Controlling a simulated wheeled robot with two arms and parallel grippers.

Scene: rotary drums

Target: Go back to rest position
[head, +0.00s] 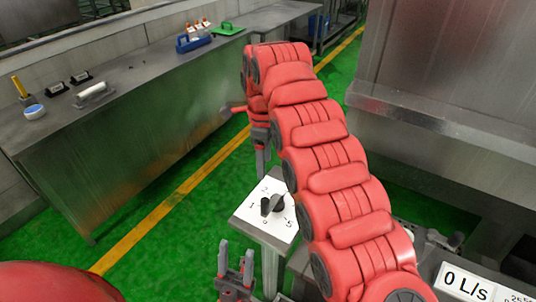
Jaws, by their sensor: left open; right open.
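My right arm, red and segmented, rises from the lower right and bends over at the top. Its gripper (262,172) hangs downward, open and partly hidden by the arm, above a black knob. My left gripper (236,258) is at the bottom middle, with its two grey fingers pointing up and apart, empty. A red rounded part of my own body fills the lower left corner. The black rotary knob (272,205) sits on a white numbered plate (248,215) on a metal post. Both grippers look apart from the knob.
A long metal counter (130,140) on the left holds small tools, a blue carrier (194,44) and a green item (227,28). A large metal machine (450,130) stands on the right. Green floor (165,265) with a yellow line lies between.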

